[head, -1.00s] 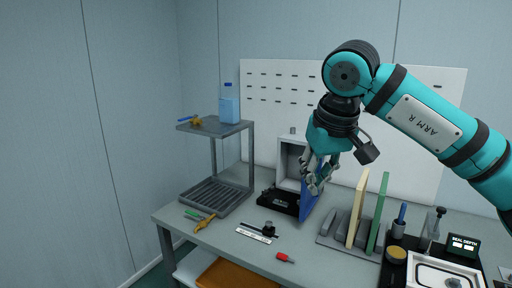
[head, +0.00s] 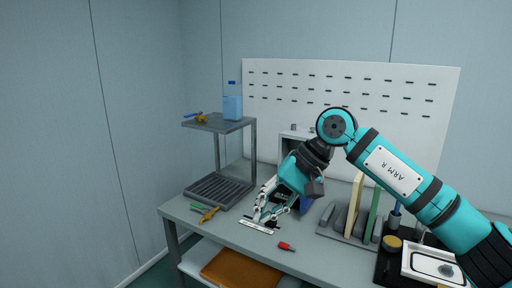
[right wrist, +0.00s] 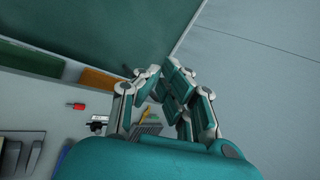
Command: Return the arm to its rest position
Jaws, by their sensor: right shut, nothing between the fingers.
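My right arm (head: 395,172), teal with an "ARM R" label, reaches in from the right in the head view. Its gripper (head: 262,217) is shut and empty over the front part of the workbench, close to a small white ruler-like strip (head: 256,227). In the right wrist view, the gripper (right wrist: 165,82) has its fingers drawn together with nothing between them. A blue panel (head: 306,205) stands behind the gripper and is mostly hidden by it. My left gripper is not in view.
A grey shelf (head: 217,123) with a blue bottle (head: 232,107) stands at the left. A rack holds cream (head: 354,200) and green (head: 372,215) panels. A red-handled tool (head: 287,246) lies near the bench's front edge. A pegboard (head: 350,100) closes the back.

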